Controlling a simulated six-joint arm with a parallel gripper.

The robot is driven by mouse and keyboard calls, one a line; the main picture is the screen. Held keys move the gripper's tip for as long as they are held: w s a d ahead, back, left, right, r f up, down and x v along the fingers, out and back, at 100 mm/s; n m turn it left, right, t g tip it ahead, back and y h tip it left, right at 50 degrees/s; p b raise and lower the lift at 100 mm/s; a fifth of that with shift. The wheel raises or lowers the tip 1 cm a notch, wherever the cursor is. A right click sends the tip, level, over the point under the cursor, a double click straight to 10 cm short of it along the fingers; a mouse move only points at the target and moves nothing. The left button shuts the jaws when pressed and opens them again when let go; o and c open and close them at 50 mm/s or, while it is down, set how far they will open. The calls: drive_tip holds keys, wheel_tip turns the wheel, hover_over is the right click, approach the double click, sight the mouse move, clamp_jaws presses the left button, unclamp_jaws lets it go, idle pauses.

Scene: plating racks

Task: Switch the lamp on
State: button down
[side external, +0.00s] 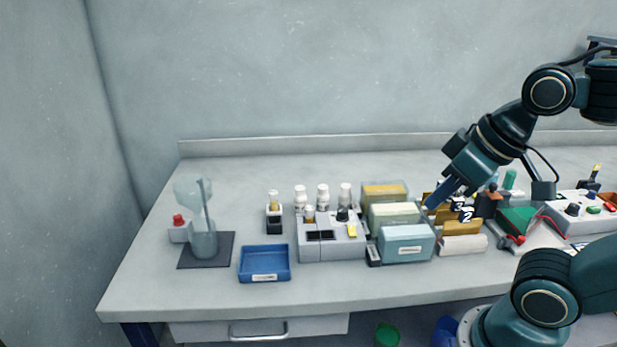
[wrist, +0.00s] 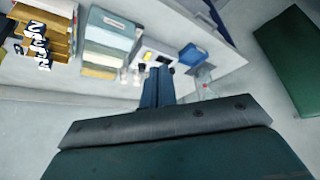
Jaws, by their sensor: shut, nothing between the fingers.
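No object in view is plainly a lamp. A white panel (side external: 572,222) at the right edge carries a dark knob, coloured buttons and a yellow-tipped lever (side external: 596,171). A grey unit (side external: 331,246) mid-bench has a black knob (side external: 342,214) and a yellow switch-like piece (side external: 352,231); it also shows in the wrist view (wrist: 147,55). A small box with a red button (side external: 179,222) stands at the left beside a clear glass vessel (side external: 204,240). My gripper (side external: 432,206) is shut and empty above the bench, near the stacked boxes; its fingers show in the wrist view (wrist: 160,72).
Stacked boxes (side external: 405,243) and a brown rack with number tags (side external: 461,228) lie beside and below my gripper. White bottles (side external: 322,197) stand behind the grey unit. A blue tray (side external: 264,263) sits at the front.

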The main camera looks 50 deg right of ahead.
sight(352, 230)
drive_tip(key=c, duration=1.6)
unclamp_jaws()
drive_tip(key=shift+o, duration=1.2)
drive_tip(key=shift+w, duration=0.2)
drive_tip(key=w+d+f+m+g+h, duration=0.1)
drive_tip(key=w+f+m+g+h, duration=0.1)
drive_tip(key=w+m, duration=0.7)
drive_tip(key=shift+w+d+f+h, duration=0.15)
drive_tip(key=shift+w+f+h, duration=0.45)
drive_tip(key=shift+w+f, duration=1.2)
drive_tip(key=shift+w+r, duration=0.35)
drive_tip(key=shift+w, duration=0.1)
drive_tip(key=shift+s+x, duration=0.15)
drive_tip(key=shift+x, duration=3.25)
drive_tip(key=shift+s+x, duration=0.1)
drive_tip(key=shift+x, duration=3.25)
drive_tip(key=shift+f, duration=0.1)
drive_tip(key=shift+c, duration=0.5)
